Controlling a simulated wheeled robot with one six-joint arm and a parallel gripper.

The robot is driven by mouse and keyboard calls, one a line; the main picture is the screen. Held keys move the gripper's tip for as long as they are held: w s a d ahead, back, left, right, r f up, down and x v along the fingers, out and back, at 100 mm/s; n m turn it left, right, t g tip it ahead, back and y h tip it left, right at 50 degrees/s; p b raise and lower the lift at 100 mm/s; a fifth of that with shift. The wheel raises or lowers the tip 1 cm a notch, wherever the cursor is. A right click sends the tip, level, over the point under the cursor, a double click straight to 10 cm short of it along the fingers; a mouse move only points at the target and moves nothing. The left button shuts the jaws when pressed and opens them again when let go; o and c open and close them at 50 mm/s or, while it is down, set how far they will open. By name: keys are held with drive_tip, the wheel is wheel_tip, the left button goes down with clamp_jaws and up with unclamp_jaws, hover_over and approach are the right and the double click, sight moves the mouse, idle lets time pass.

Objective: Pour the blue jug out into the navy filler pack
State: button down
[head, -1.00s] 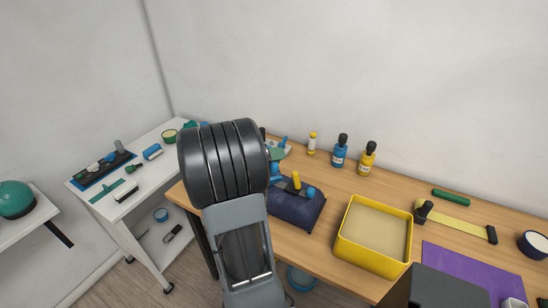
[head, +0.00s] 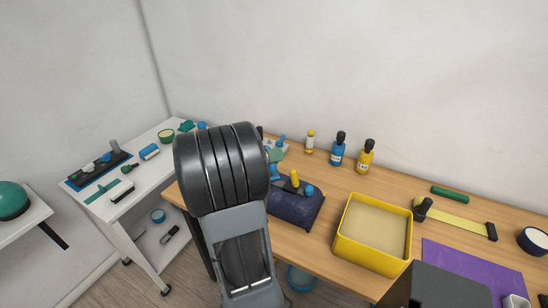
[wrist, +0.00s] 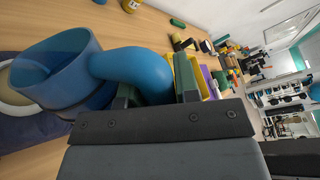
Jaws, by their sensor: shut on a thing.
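The navy filler pack (head: 292,212) lies on the wooden bench just right of my arm in the head view, dark and cushion-like. Its left part is hidden by my arm. A navy surface, probably the pack, shows at the lower left of the wrist view (wrist: 28,132). The blue jug (wrist: 62,82) is close in the wrist view, its open mouth toward the left. My gripper (wrist: 157,88) is shut on the jug's thick curved handle. In the head view my arm hides the gripper and most or all of the jug. I cannot tell whether anything is pouring.
A yellow tray (head: 345,243) stands right of the pack. A yellow piece (head: 295,179) and a small blue piece (head: 309,190) show at the pack. A blue bottle (head: 338,152) and a yellow bottle (head: 366,157) stand behind. A purple mat (head: 465,272) lies at right.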

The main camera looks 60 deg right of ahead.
wheel_tip(320, 180, up, 7)
drive_tip(key=p, duration=0.7)
drive_tip(key=shift+p, duration=0.35)
drive_tip(key=m+h+b, duration=0.1)
drive_tip(key=m+b, duration=0.3)
drive_tip(key=b, duration=0.2)
drive_tip(key=m+h+b, duration=0.1)
drive_tip(key=m+b, duration=0.4)
drive_tip(key=b, duration=0.1)
drive_tip(key=shift+f, duration=0.15)
drive_tip(key=shift+m+b, duration=0.3)
drive_tip(key=shift+m, duration=0.1)
idle(0.5)
